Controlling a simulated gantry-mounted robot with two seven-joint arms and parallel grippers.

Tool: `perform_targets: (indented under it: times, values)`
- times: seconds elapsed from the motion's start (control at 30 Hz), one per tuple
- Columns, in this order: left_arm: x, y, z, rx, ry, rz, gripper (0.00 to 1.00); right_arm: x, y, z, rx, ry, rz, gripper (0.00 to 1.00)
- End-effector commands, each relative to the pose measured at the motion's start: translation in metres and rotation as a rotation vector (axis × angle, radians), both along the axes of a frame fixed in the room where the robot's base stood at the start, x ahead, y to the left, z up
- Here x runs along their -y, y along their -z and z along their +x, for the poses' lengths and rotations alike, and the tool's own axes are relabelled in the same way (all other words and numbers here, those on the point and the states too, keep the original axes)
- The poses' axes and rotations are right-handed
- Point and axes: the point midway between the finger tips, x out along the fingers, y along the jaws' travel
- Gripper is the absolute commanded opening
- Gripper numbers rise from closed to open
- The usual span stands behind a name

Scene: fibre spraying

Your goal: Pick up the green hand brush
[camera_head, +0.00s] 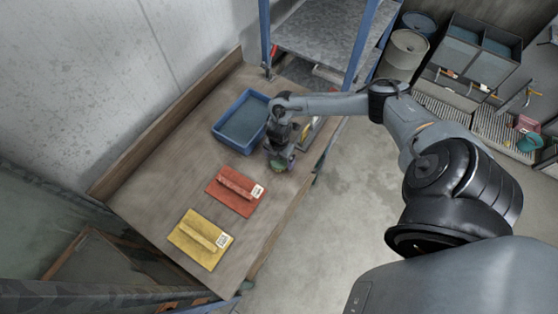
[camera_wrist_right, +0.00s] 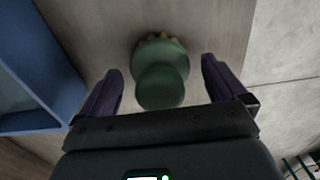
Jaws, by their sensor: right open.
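The green hand brush (camera_wrist_right: 162,72) stands on the table between the two fingers of my right gripper (camera_wrist_right: 160,85) in the right wrist view. Its rounded green top faces the camera, and a little of its pale bristles shows at the far edge. The fingers are open, one on each side, with a gap to the brush on both sides. In the head view my right gripper (camera_head: 281,160) is low over the table, right of the blue tray, and hides most of the brush. My left gripper is not in view.
A blue tray (camera_head: 219,133) stands beside the gripper; its wall also shows in the right wrist view (camera_wrist_right: 45,55). A red float (camera_head: 228,195) and a yellow float (camera_head: 192,243) lie nearer on the wooden table (camera_head: 150,180). A blue-framed shelf (camera_head: 330,40) stands behind.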

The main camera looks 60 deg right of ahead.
Motion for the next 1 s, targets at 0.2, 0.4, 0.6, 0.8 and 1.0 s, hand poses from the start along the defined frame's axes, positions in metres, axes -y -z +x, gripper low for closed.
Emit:
perform_targets:
  times: [0.2, 0.4, 0.6, 0.8, 1.0]
  values:
    - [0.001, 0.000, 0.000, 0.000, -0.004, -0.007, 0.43, 0.000, 0.000, 0.000, 0.000, 0.000, 0.000, 0.72]
    - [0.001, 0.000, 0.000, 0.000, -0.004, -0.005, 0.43, 0.000, 0.000, 0.000, 0.000, 0.000, 0.000, 0.42]
    - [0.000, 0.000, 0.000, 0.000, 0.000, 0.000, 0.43, 0.000, -0.001, 0.000, 0.000, 0.000, 0.000, 0.36]
    - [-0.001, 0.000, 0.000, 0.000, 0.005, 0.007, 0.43, 0.000, -0.004, 0.000, 0.000, -0.001, 0.001, 0.36]
    - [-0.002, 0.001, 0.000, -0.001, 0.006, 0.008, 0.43, 0.000, -0.019, 0.001, 0.002, -0.002, 0.000, 0.36]
